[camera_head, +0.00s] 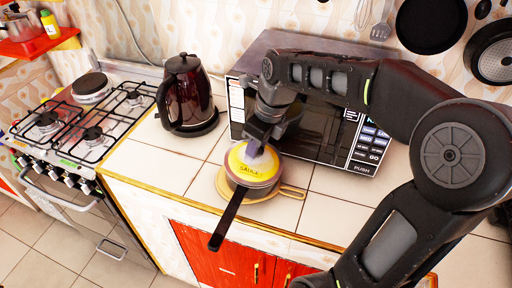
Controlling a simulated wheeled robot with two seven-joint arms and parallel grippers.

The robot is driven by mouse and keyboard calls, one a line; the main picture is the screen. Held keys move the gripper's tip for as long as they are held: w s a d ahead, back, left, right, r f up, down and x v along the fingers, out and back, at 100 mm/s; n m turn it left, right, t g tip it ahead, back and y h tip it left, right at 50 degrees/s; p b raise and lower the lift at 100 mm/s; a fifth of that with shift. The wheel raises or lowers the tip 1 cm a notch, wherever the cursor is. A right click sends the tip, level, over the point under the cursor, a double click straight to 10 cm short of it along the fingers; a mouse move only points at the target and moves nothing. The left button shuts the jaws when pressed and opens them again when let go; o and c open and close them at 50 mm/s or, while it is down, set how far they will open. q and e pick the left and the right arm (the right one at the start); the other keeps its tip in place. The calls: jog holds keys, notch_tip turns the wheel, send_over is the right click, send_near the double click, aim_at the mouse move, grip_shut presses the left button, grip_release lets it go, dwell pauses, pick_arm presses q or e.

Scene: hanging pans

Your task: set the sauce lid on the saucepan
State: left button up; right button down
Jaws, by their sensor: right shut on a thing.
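The saucepan (231,204) stands on a round wooden board on the tiled counter, its long black handle pointing to the front left. The yellow sauce lid (240,175), with "SAUCE" printed on it, is over the pan's mouth. I cannot tell whether it rests fully on the rim. My right gripper (256,143) comes down from above and is shut on the lid's knob, which the fingers mostly hide. My left gripper is not in view.
A dark kettle (187,95) stands left of the pan. A microwave (318,128) is close behind my right gripper. The wooden board (291,191) extends right with a handle. A gas stove (75,125) is at left. Pans (431,22) hang on the wall. Counter tiles left of the pan are clear.

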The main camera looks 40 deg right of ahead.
jog(key=shift+f, duration=0.2)
dwell(0.4)
jog(key=c, duration=0.9)
grip_release()
jog(key=shift+r, duration=0.1)
jog(key=v, duration=0.7)
jog(key=shift+r, duration=0.3)
